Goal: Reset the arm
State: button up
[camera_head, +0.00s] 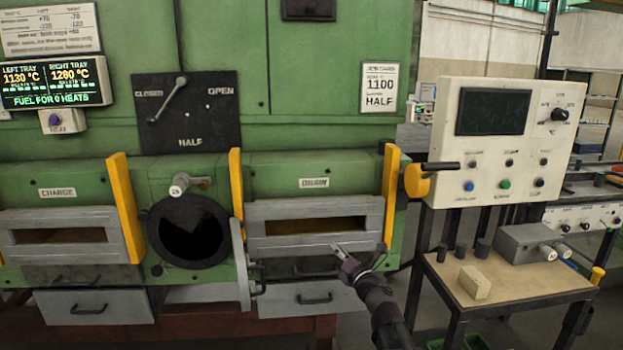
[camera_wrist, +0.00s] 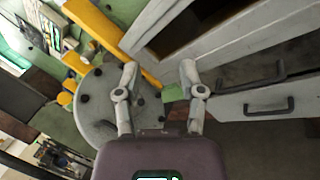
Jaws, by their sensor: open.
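My gripper (camera_head: 343,250) is in front of the right, DRAW side of the green furnace (camera_head: 330,100), near the lower edge of the grey framed draw slot (camera_head: 315,209). In the wrist view my gripper (camera_wrist: 158,75) shows both fingers spread apart with nothing between them. Beyond the fingers are a round grey door (camera_wrist: 88,112) and a yellow post (camera_wrist: 120,45). My arm reaches up from the lower right in the head view. I see no contact between the fingers and the furnace clearly.
The round furnace port (camera_head: 188,231) is open, its door swung edge-on beside it. Drawers with handles lie below the slots. A white control panel (camera_head: 500,140) with a protruding black-and-yellow handle stands at right. A small table (camera_head: 530,284) holds a pale block (camera_head: 474,283) and dark cylinders.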

jog(key=s+d+f+m+g+h+p, duration=0.2)
jog(key=d+f+m+g+h, duration=0.15)
jog(key=d+m+h, duration=0.55)
jog(key=s+d+f+m+g+h+p, duration=0.15)
jog(key=d+f+m+h, duration=0.3)
jog(key=m, duration=0.85)
jog(key=s+a+f+m+g+y+p, duration=0.1)
jog(key=s+a+f+m+g+y, duration=0.1)
jog(key=s+m+g, duration=0.3)
jog(key=s+a+f+m+g+y+p, duration=0.1)
jog(key=s+f+m+g, duration=0.4)
jog(key=s, duration=0.9)
jog(key=a+m+g+p, duration=0.1)
jog(key=g, duration=0.1)
jog(key=shift+g+y, duration=0.3)
jog(key=shift+y, duration=0.05)
